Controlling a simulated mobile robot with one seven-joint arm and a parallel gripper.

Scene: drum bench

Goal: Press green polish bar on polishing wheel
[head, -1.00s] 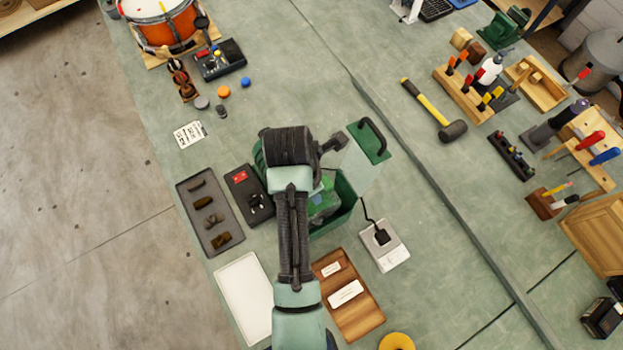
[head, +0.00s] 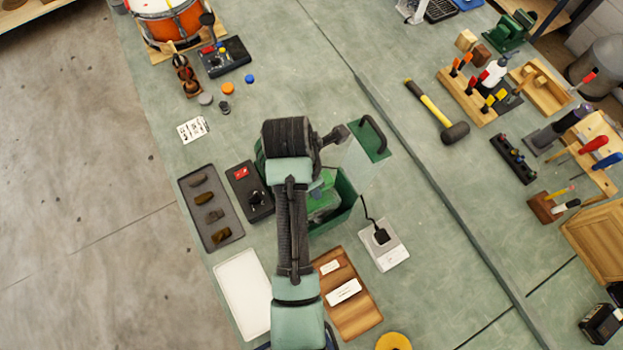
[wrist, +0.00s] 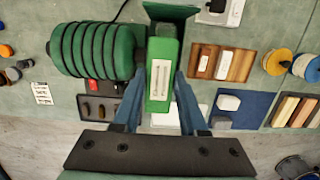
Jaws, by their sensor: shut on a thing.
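In the wrist view my gripper (wrist: 160,88) has its two blue-grey fingers closed on either side of a green bar with a white printed label (wrist: 160,78). The bar lies over the green polishing machine, whose ribbed motor (wrist: 95,50) is just left of the fingers. A green hood (wrist: 171,11) stands at the top of that view. I cannot make out the polishing wheel, nor tell whether the bar touches it. In the head view my arm covers much of the machine, and the green hood (head: 346,193) shows to its right.
A red-switched box (head: 250,190) and a dark tray of several brown pieces (head: 227,213) lie left of the machine. A white tray (head: 240,290), a wooden tray (head: 360,310) and a white plug box (head: 388,252) lie nearby. A hammer (head: 435,112) lies right, across clear bench.

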